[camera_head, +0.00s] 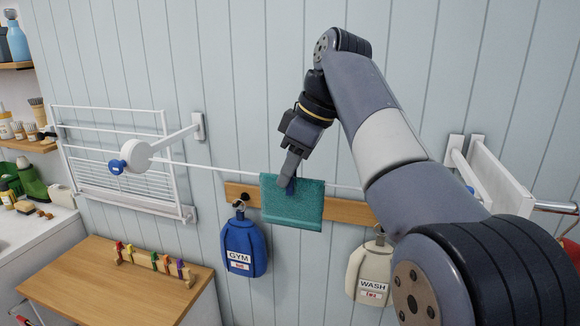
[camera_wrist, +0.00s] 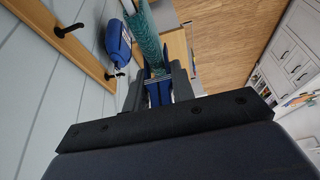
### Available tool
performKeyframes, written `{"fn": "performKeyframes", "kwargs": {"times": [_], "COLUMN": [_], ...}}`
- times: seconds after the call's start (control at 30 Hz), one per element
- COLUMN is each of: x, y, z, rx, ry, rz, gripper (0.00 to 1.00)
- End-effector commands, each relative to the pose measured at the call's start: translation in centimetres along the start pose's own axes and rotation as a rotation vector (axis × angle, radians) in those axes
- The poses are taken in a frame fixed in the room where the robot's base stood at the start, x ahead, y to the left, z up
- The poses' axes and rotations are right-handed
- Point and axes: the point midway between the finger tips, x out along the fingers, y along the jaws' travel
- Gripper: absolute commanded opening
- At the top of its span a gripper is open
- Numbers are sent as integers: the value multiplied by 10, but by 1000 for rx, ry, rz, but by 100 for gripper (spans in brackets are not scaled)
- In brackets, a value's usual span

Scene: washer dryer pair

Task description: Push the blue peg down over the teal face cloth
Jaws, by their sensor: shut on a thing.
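The teal face cloth (camera_head: 295,210) hangs folded over the white line (camera_head: 230,173) in front of the wooden hook rail. My gripper (camera_head: 289,178) is at the top edge of the cloth in the head view, pointing down. It is shut on the blue peg (camera_head: 291,187), of which only a small part shows between the fingers. In the wrist view the blue peg (camera_wrist: 157,90) sits between the two fingers, and the teal cloth (camera_wrist: 147,38) lies just beyond its tip. Whether the peg's legs straddle the cloth is hard to tell.
A blue GYM bag (camera_head: 243,245) and a cream WASH bag (camera_head: 371,275) hang from the wooden rail (camera_head: 345,211). A peg rack (camera_head: 150,262) with several coloured pegs stands on the wooden top at lower left. A white drying rack (camera_head: 110,150) is on the left wall.

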Motion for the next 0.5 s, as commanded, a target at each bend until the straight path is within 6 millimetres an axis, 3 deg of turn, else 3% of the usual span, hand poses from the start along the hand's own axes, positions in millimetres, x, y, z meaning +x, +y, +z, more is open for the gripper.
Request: {"fn": "performKeyframes", "kwargs": {"times": [0.5], "x": [10], "y": [0], "z": [4], "rx": [0], "ry": [0], "rz": [0], "gripper": [0]}}
